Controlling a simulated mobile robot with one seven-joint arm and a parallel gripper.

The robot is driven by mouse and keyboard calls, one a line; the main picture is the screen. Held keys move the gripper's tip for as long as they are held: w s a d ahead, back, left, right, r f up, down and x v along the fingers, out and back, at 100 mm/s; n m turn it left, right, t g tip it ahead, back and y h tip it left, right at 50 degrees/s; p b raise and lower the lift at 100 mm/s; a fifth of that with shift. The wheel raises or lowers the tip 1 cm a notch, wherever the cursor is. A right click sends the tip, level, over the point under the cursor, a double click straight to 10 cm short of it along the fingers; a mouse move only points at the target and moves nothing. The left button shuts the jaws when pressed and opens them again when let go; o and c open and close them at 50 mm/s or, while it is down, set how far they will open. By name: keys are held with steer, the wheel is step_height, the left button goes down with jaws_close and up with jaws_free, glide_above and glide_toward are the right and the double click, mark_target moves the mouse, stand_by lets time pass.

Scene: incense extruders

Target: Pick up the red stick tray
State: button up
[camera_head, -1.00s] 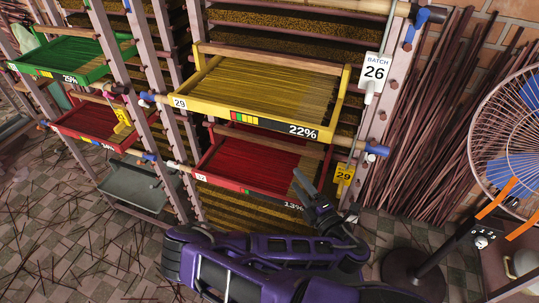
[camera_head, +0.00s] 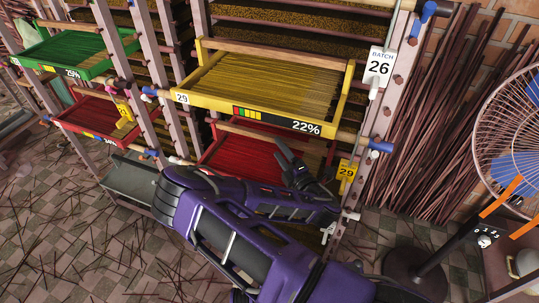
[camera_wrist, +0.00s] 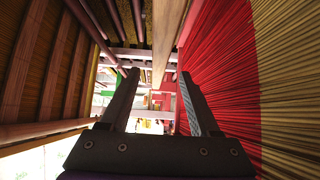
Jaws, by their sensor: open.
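The red stick tray (camera_head: 238,153) sits in the rack bay under the yellow tray. It is filled with red sticks and has a pale wooden bar across its back. My gripper (camera_head: 279,148) is open in front of it and overlaps its right part; my arm hides much of its front edge. In the wrist view the two fingers of my gripper (camera_wrist: 158,78) stand apart with no tray edge clearly between them. Red sticks (camera_wrist: 218,85) fill the right side there, and a wooden bar (camera_wrist: 166,40) runs just beyond the fingertips. Contact cannot be told.
The yellow tray (camera_head: 262,85), marked 22%, is close above. Another red tray (camera_head: 90,112) and a green tray (camera_head: 62,52) are at left. A fan (camera_head: 512,135) stands far right.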

mark_target(272, 141)
steer(key=shift+x, duration=2.7)
steer(key=shift+s, duration=0.1)
jaws_close()
steer(key=shift+r, duration=0.15)
